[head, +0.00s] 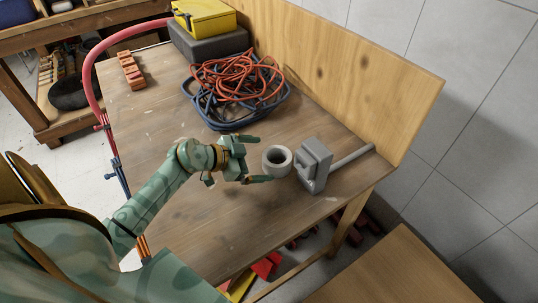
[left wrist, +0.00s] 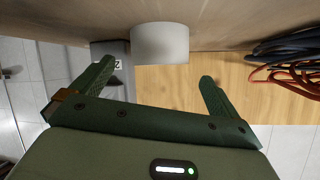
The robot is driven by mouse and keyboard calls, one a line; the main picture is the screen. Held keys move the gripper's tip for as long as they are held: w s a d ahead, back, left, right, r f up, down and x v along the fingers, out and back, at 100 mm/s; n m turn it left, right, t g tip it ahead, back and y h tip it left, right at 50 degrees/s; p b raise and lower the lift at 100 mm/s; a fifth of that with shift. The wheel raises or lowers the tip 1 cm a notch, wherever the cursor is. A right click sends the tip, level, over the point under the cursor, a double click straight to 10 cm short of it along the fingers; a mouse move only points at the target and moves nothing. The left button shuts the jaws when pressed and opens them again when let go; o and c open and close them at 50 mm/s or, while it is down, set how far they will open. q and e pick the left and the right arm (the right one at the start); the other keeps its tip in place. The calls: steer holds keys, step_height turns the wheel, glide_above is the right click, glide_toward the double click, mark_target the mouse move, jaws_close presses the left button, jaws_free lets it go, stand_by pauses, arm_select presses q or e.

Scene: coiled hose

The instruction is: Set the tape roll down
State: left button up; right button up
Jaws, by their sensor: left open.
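The tape roll (head: 281,172) is a short grey ring with a dark hole. In the left wrist view the pale roll (left wrist: 160,42) meets the bench surface and lies beyond the open left fingertips (left wrist: 157,72), with clear gaps at both sides. The fingers do not grip it. My right gripper is not in view.
A grey tool with a long handle (head: 317,160) lies close right of the roll. Tangled orange and blue hoses (head: 240,85) lie behind. A yellow box (head: 205,18) sits on a dark case at the back left. A wooden backboard (head: 350,75) edges the bench. The front is clear.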

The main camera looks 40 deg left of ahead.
arm_select(q)
steer(key=p+v, duration=0.1)
steer(key=v, duration=0.6)
steer(key=shift+p, duration=0.3)
